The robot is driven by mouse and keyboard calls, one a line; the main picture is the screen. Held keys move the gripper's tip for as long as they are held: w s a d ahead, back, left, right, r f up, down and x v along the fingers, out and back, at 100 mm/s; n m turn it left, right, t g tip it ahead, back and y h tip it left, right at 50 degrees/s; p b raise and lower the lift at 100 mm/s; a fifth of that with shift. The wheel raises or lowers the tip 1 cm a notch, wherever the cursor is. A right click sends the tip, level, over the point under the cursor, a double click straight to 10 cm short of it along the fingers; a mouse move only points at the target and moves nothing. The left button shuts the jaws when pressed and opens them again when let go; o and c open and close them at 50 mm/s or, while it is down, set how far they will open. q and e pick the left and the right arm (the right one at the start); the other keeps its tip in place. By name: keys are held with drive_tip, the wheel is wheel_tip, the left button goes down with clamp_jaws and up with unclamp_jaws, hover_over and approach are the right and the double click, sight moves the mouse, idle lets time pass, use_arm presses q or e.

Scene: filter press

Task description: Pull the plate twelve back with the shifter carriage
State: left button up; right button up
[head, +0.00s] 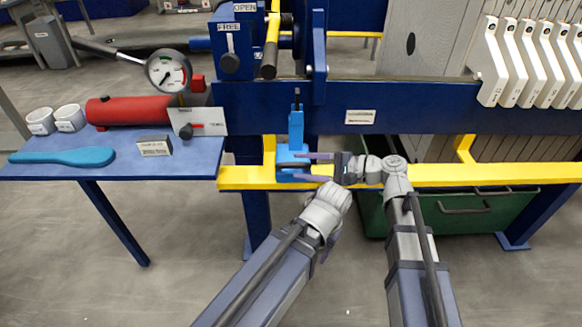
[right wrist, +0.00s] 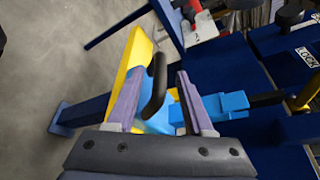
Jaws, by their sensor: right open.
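The light blue shifter carriage (head: 296,135) stands at the yellow rail (head: 400,176), below the dark blue beam of the press. It also shows in the right wrist view (right wrist: 228,103). My right gripper (head: 312,167) reaches it from the right, fingers pointing left. In the right wrist view my purple fingers (right wrist: 164,88) are apart, with the carriage's black handle (right wrist: 157,84) between them. The filter plates show white handle ends (head: 520,62) at the upper right; I cannot tell which is plate twelve. My left arm crosses the lower middle; its gripper cannot be made out.
A blue side table (head: 190,165) at the left holds a red cylinder (head: 130,111), a pressure gauge (head: 168,71), two white cups (head: 55,120) and a blue paddle (head: 62,157). A green bin (head: 500,212) sits under the rail. The front floor is clear.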

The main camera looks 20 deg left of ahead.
drive_tip(key=shift+x, duration=1.85)
drive_tip(key=shift+c, duration=0.2)
clamp_jaws()
drive_tip(key=shift+w, duration=0.1)
